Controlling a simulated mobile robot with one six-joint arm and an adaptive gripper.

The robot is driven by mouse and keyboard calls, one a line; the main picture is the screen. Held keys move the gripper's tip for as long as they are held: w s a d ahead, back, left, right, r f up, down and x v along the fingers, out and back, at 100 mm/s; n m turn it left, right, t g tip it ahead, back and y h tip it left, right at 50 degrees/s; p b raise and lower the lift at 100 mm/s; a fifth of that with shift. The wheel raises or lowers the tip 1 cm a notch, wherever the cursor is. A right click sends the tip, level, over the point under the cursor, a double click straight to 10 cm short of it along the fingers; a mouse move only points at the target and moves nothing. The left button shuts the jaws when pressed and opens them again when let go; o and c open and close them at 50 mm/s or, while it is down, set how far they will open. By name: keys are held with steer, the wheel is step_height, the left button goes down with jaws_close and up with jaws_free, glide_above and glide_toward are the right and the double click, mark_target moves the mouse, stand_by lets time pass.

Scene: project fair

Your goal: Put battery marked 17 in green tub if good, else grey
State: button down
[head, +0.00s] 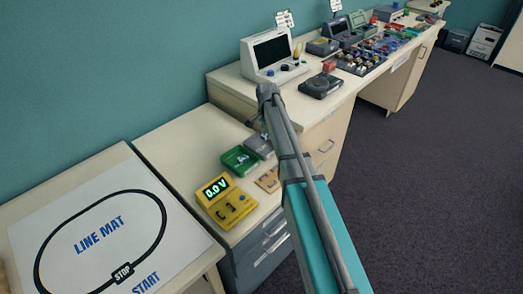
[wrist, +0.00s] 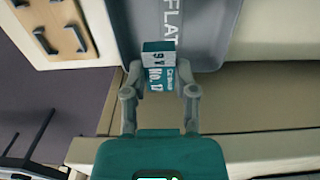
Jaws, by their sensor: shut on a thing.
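My gripper (wrist: 161,82) is shut on the battery (wrist: 158,66), a small teal and white block marked "9V No. 17". In the wrist view the battery shows against the grey tub (wrist: 128,30), whose inside reads "FLAT"; I cannot tell its height over it. In the head view the grey tub (head: 259,147) stands beside the green tub (head: 240,160) on the near cabinet top. My arm hides the battery there. The yellow tester (head: 226,203) in front of the tubs reads "0.0 V".
A wooden board (head: 268,181) lies right of the tester, partly behind my arm; it also shows in the wrist view (wrist: 84,28). The line mat (head: 100,240) covers the left table. A white console (head: 270,54) and a dark device (head: 320,86) stand on the higher table.

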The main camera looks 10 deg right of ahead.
steer(key=shift+f+b, duration=1.35)
steer(key=shift+f, duration=0.25)
steer(key=shift+c, duration=1.6)
jaws_free()
steer(key=shift+r, duration=0.2)
